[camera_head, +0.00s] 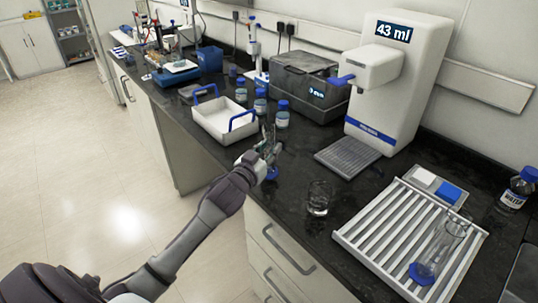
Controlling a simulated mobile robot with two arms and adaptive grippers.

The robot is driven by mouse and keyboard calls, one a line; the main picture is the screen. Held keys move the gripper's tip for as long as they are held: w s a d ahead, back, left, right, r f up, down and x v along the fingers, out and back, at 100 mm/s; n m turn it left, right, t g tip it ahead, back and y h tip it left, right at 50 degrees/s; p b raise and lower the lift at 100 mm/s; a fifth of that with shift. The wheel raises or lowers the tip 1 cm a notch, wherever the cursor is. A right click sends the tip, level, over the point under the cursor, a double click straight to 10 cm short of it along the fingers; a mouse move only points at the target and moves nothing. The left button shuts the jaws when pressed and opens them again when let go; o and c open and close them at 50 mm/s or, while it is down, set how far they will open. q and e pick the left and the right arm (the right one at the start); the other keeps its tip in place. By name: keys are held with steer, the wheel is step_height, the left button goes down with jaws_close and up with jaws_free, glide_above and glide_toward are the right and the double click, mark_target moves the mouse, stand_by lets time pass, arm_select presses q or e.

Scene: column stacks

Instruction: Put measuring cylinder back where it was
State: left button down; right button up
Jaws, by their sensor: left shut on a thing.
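My left gripper (270,150) is at the front edge of the black counter (300,165), shut on a clear measuring cylinder with a blue base (272,173). The cylinder looks roughly upright, and the fingers hide much of it. I cannot tell whether its base touches the counter. A second clear cylinder (445,243) with a blue base is on the white slatted rack (345,238) at the lower right. My right gripper is not in view.
A glass beaker (318,198) stands right of my gripper. A white dispenser (405,75) reading "43 ml" stands behind, with a grey grille (347,157). Blue-capped bottles (282,115) and a white blue-handled tray (222,121) are close behind my gripper.

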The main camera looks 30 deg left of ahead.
arm_select(q)
step_height(320, 180, down, 3)
steer(key=shift+r, duration=0.15)
steer(key=c, duration=0.8)
jaws_free()
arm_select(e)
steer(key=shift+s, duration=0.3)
arm_select(q)
steer(key=shift+r, duration=0.1)
steer(key=shift+s+d+b, duration=0.15)
steer(key=shift+s+b, duration=0.25)
steer(key=shift+s, duration=2.6)
steer(key=shift+s+d+b, duration=0.15)
steer(key=shift+s+b, duration=0.2)
steer(key=shift+s, duration=2.65)
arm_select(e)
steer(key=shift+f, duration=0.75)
